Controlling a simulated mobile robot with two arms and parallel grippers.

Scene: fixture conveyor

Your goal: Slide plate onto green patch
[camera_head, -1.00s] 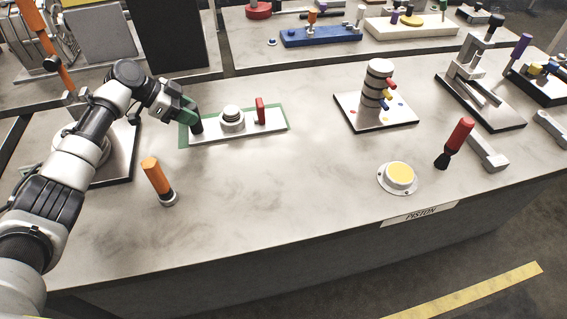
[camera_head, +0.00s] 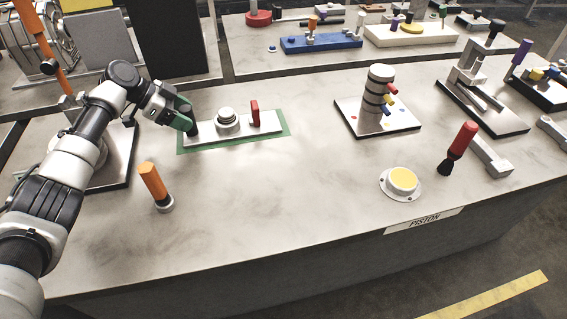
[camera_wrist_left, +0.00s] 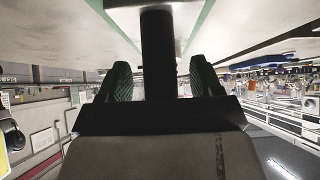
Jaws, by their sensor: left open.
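The white plate (camera_head: 208,133) carries a round knob (camera_head: 227,120) and a red upright lever (camera_head: 255,112). It lies over the green patch (camera_head: 236,145), whose green shows along the plate's front, left end and right end. A black upright post (camera_wrist_left: 158,55) stands at the plate's left end. My left gripper (camera_head: 189,124) is at that post. In the left wrist view its two dark fingers stand apart on either side of the post, with gaps between. The post is partly hidden by the gripper in the head view. My right gripper is out of view.
An orange-handled tool (camera_head: 154,183) stands in front of the plate. A yellow button (camera_head: 402,179), a stacked column on a base (camera_head: 347,118) and a red-handled brush (camera_head: 460,143) are to the right. The worktop between is clear.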

